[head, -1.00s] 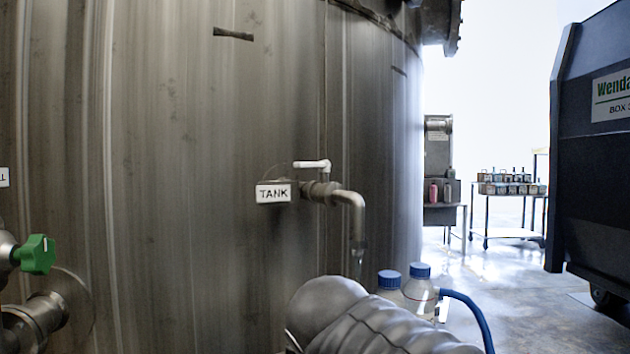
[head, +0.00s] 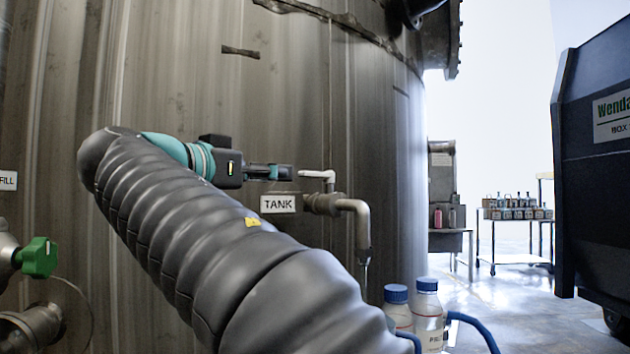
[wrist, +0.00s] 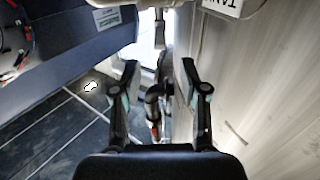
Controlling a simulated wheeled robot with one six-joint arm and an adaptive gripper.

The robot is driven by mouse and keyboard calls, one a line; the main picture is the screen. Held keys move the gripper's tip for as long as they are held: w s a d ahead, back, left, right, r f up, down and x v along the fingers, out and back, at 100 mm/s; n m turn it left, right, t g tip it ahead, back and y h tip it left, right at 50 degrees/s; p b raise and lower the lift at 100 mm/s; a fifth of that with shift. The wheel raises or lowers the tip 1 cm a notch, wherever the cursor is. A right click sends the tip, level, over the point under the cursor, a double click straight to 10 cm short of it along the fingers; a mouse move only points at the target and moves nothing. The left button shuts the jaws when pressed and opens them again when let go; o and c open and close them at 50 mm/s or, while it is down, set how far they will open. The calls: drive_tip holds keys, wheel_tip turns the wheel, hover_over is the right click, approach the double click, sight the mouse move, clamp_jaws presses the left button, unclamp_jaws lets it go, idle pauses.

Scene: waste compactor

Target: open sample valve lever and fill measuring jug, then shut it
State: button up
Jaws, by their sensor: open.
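The sample valve lever (head: 315,173) is a pale handle above the tank pipe, pointing left. Its valve body (head: 322,204) sits beside the TANK sign (head: 278,204). The spout (head: 363,235) bends down, with a thin clear stream (head: 365,275) below it. My gripper (head: 288,173) is just left of the lever's free end; I cannot tell whether they touch. In the wrist view my gripper (wrist: 161,75) has its fingers apart, with no clear grasp between them. The measuring jug is not visible; my arm covers the area below the spout.
Two blue-capped bottles (head: 427,315) stand right of the spout, with a blue hose (head: 475,325). A green-handled valve (head: 38,258) is at left. A dark compactor box (head: 595,180) is at right. A trolley with bottles (head: 515,225) stands behind, with open floor before it.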

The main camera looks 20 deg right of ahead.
sight(318, 177)
drive_tip(key=x, duration=1.3)
drive_tip(key=shift+f, duration=0.1)
clamp_jaws()
